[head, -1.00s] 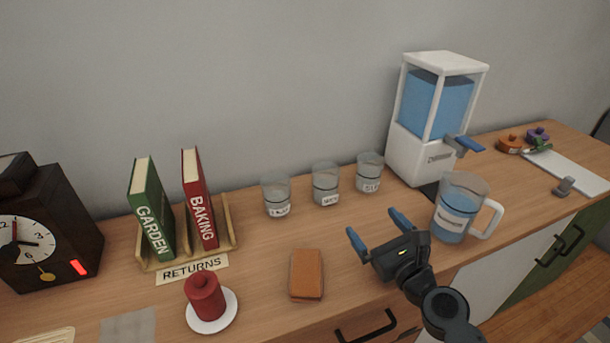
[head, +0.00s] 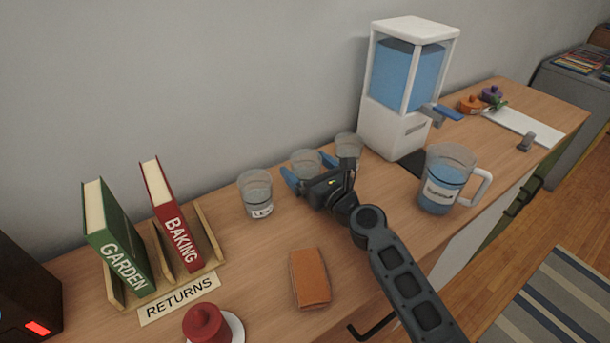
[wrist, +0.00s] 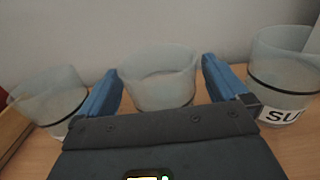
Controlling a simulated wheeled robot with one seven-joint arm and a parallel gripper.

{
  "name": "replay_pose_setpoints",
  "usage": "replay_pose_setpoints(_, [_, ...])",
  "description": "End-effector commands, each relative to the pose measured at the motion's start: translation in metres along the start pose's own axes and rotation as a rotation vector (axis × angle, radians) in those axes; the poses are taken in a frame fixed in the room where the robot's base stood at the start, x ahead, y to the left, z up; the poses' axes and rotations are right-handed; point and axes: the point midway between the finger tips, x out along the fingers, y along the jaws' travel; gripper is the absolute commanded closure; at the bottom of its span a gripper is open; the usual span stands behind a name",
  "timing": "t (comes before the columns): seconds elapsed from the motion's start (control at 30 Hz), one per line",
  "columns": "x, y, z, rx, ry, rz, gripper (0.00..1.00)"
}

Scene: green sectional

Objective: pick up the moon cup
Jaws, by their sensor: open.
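Three clear cups stand in a row by the wall. The middle cup (head: 304,160) is partly hidden behind my gripper (head: 309,170), and its label is covered. In the wrist view, my gripper (wrist: 159,75) is open, with one blue finger on each side of the middle cup (wrist: 160,92); I cannot tell whether they touch it. The right cup (wrist: 284,75) has a label starting "SU" and also shows in the head view (head: 348,145). The left cup (head: 256,194) has a label too small to read surely; it also shows in the wrist view (wrist: 50,100).
A water dispenser (head: 405,85) and a labelled pitcher (head: 441,185) stand to the right. A brown block (head: 310,278) lies in front on the counter. A book rack (head: 206,236) holds two books at left. A red lidded object (head: 205,323) sits near the front.

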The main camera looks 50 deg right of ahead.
Motion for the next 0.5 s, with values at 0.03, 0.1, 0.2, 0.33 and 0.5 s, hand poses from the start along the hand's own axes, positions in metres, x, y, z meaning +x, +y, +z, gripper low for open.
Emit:
replay_pose_setpoints(0.03, [0.009,0.000,-0.001,0.000,-0.001,0.000,0.00])
replay_pose_setpoints(0.1, [0.017,0.000,0.000,0.000,-0.001,0.000,0.00])
replay_pose_setpoints(0.2, [0.024,0.000,-0.001,-0.001,0.000,0.000,0.00])
replay_pose_setpoints(0.33, [0.026,0.000,-0.001,-0.001,0.001,0.000,0.00])
replay_pose_setpoints(0.5, [0.025,0.000,-0.001,-0.001,0.000,0.000,0.04])
